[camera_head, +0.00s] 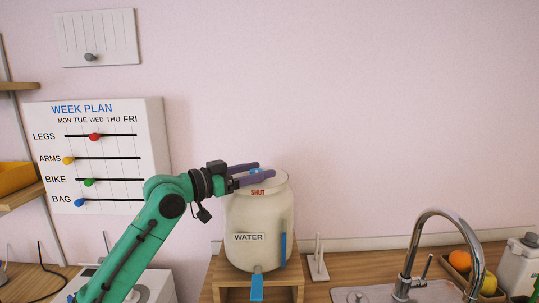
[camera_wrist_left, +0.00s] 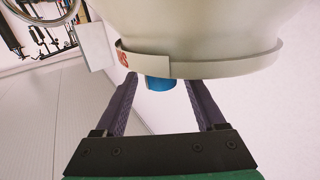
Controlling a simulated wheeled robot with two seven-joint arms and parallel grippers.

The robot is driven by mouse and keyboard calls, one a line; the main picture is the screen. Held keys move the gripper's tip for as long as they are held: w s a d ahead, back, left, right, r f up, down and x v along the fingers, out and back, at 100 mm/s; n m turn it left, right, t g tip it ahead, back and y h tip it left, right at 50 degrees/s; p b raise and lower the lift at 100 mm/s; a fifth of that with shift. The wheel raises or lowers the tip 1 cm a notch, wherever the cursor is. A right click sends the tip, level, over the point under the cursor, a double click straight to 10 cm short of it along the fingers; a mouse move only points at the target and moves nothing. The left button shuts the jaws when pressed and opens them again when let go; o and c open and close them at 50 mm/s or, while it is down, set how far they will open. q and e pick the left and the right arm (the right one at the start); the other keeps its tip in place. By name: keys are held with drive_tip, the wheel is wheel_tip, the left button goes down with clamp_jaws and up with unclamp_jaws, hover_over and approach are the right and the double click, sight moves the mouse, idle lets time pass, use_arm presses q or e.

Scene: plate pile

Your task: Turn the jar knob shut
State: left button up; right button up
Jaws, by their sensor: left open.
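The cream jar (camera_head: 258,222) marked WATER stands on a small wooden stand. A label in red letters, apparently SHUT (camera_head: 257,192), is near its top. A small blue knob (camera_head: 254,171) shows at the top of the jar, between the purple fingers of my left gripper (camera_head: 266,169). In the left wrist view the blue knob (camera_wrist_left: 160,83) sits between the spread fingers of the left gripper (camera_wrist_left: 160,78), with gaps on both sides. The label plate on the jar's band (camera_wrist_left: 225,68) partly hides it. The knob's pointer is not clear. My right gripper is out of view.
A blue tap lever (camera_head: 257,288) sticks out below the jar, and a blue strip (camera_head: 283,250) runs up its side. A white peg stand (camera_head: 318,262) and a sink faucet (camera_head: 420,255) are to the right. A week plan board (camera_head: 112,155) hangs at left.

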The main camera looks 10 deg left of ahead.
sight(262, 170)
use_arm(q)
drive_tip(key=p+x, duration=0.1)
drive_tip(key=x, duration=0.2)
drive_tip(key=shift+d+r, duration=0.1)
drive_tip(key=shift+r, duration=0.05)
drive_tip(key=shift+w, duration=0.25)
drive_tip(key=shift+f, duration=0.25)
clamp_jaws()
drive_tip(key=shift+f+h+b, duration=0.1)
drive_tip(key=shift+h+b, duration=0.2)
drive_tip(key=shift+b, duration=0.1)
drive_tip(key=shift+s+d+m+g+h, duration=0.1)
drive_tip(key=shift+s+m+g+h, duration=0.05)
drive_tip(key=shift+m+g+h, duration=0.65)
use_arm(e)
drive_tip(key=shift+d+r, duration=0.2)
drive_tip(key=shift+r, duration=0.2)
